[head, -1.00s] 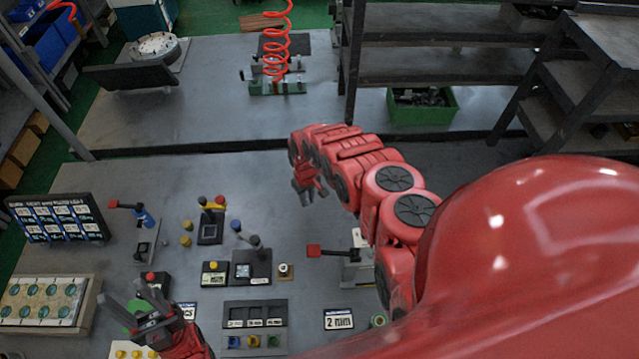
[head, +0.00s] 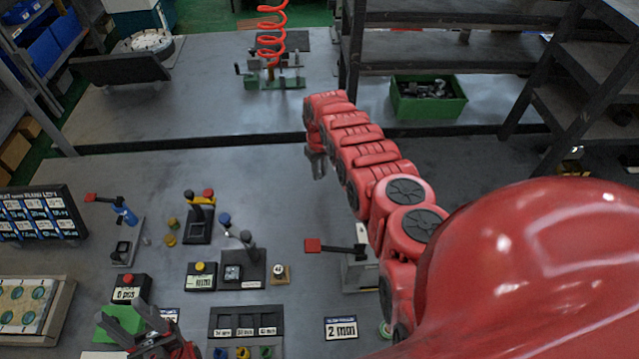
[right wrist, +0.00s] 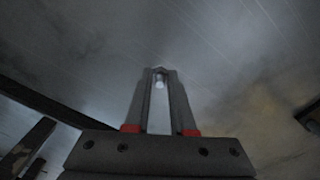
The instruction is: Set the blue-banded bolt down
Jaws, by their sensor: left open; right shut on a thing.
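My left gripper (head: 134,323) is open and empty at the lower left, above a green pad (head: 120,318). A dark three-slot tray (head: 246,318) with number labels lies at the front middle. Blue, yellow and green rings (head: 243,353) sit below it.
A lever press (head: 355,262) with a red handle stands right of the tray. Button boxes (head: 201,275), small fixtures (head: 199,218) and a display board (head: 42,213) fill the left. A green bin (head: 428,100) stands at the back. The bench under my right gripper is clear.

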